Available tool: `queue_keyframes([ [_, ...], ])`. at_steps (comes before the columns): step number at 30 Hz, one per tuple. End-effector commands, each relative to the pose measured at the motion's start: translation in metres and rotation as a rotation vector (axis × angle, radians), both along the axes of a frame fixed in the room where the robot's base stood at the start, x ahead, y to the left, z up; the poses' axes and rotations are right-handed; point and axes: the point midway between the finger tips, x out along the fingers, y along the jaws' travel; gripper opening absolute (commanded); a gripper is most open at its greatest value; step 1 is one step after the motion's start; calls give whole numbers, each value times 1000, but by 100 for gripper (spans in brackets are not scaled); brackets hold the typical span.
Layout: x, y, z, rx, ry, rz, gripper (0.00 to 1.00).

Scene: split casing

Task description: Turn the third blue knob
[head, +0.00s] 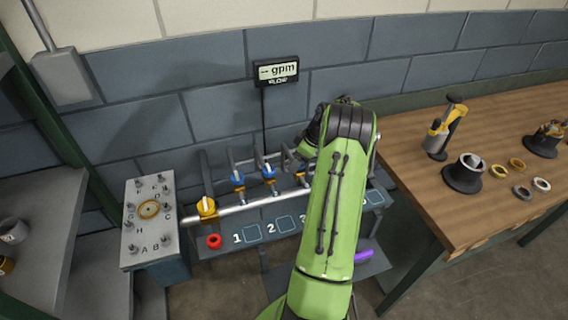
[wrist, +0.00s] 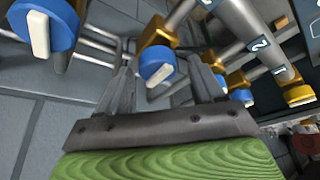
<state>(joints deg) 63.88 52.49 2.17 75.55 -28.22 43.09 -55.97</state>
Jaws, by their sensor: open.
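Blue knobs with white grips sit in a row on the valve pipes. In the head view I see the first blue knob (head: 238,177), the second (head: 268,171) and part of a third (head: 308,178) beside my arm. The wrist view shows a blue knob (wrist: 157,70) between and beyond my fingers, its white grip tilted. A larger blue knob (wrist: 42,25) is at upper left, its grip nearly upright. A smaller one (wrist: 242,97) is on the right. My gripper (wrist: 165,80) is open and empty; I cannot tell its distance to the middle knob. My arm hides part of the row.
A lettered panel (head: 149,212) is at left. A wooden table (head: 420,185) with rings and tools is at right.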

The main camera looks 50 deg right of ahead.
Motion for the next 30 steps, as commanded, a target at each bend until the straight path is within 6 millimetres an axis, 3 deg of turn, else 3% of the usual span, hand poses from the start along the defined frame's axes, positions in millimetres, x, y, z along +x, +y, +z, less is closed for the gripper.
queue_keyframes([
  [8,-2,-2,-2,-1,0,-2,67],
  [19,-2,-2,-1,-1,0,-1,13],
  [30,-2,-1,-2,-1,-1,-70,13],
])
